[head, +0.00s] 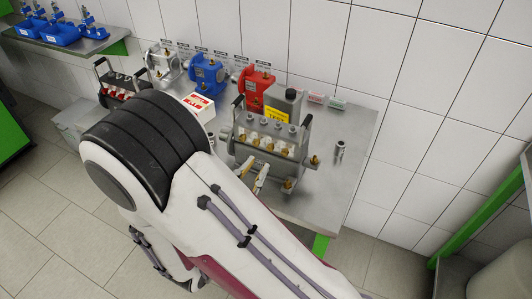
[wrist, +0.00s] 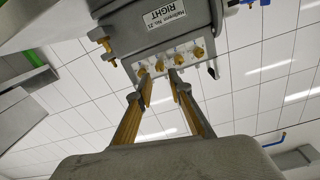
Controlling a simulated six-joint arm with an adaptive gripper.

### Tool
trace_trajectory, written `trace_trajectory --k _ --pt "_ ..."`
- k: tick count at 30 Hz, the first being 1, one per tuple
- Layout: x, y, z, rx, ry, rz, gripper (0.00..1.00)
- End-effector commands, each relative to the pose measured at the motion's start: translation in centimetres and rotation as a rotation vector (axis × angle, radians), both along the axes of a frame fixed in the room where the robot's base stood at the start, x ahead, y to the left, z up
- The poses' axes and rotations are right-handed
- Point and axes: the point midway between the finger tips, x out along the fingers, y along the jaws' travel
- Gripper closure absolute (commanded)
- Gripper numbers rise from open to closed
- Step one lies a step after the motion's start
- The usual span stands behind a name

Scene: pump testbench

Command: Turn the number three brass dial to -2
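A grey metal pump unit (head: 301,140) stands on the bench in the head view, with a row of several brass dials (head: 270,145) on white plates along its front. The unit (wrist: 178,32) also shows in the wrist view, with a label reading "RIGHT" and the brass dials (wrist: 198,52) below it. Dial numbers and scale marks are too small to read, so I cannot tell which is number three. My gripper (wrist: 161,80) is open, its two fingers apart with nothing seen between them. The fingertips point at the dial row; contact cannot be told. My gripper (head: 256,172) is in front of the unit.
Red (head: 254,86) and blue (head: 207,75) pumps stand behind along the tiled wall. A dark-handled unit (head: 122,86) stands left. A small metal fitting (head: 340,150) stands right on the bench. Brass fittings stick out from the unit's side (head: 314,161). The bench's right part is clear.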

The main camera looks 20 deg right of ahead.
Motion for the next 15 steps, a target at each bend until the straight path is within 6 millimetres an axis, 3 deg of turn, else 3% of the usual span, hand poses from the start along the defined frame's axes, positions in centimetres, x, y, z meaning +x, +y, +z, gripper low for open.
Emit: trace_trajectory --k 15 --pt "3.0 -3.2 0.0 0.0 0.0 -0.003 0.8"
